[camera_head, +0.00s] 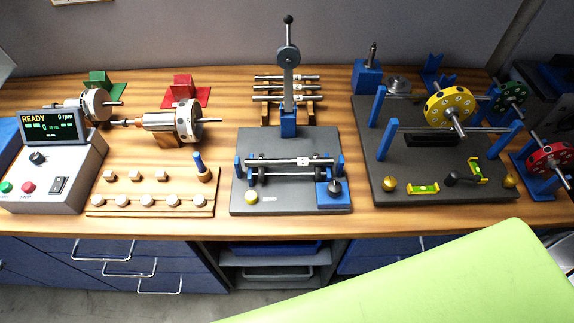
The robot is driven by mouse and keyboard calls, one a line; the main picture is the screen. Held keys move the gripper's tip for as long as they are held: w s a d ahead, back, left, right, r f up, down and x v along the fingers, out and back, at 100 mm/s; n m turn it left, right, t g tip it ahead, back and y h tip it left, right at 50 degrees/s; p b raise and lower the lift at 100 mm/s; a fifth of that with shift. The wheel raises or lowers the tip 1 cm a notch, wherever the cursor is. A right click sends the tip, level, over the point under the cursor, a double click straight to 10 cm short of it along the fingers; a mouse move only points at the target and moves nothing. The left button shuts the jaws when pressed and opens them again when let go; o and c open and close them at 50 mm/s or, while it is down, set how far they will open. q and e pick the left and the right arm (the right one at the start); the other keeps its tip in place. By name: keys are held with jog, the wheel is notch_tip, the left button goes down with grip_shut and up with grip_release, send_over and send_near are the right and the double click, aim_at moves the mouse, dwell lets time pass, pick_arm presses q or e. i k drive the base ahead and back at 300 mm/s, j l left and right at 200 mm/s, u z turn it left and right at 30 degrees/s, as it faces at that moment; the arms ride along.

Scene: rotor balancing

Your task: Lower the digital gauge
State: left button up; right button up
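On the grey plate (290,141) in the middle of the bench, a round grey gauge head (288,56) sits high on an upright post rising from a blue block (289,123). A rod with a black ball tops it. I cannot make out a reading on it, nor tell for certain that it is the digital gauge. A steel shaft (275,162) with a white "1" tag lies across supports in front of the post, well below the head. Neither of my grippers shows in the head view.
A control box (62,165) reading "READY 0 rpm" stands left. Steel rods (275,88) lie behind the plate. A wooden rack (150,203) and a rotor (165,121) sit left of it. A larger stand (440,205) with a yellow wheel (449,109) is right.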

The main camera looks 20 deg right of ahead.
aim_at(288, 56)
jog(key=k+l+u, duration=0.2)
jog(key=u, duration=0.15)
jog(key=k+l+u, duration=0.25)
jog(key=u, duration=0.15)
jog(key=k+l+u, duration=0.35)
jog(key=i+j, duration=0.05)
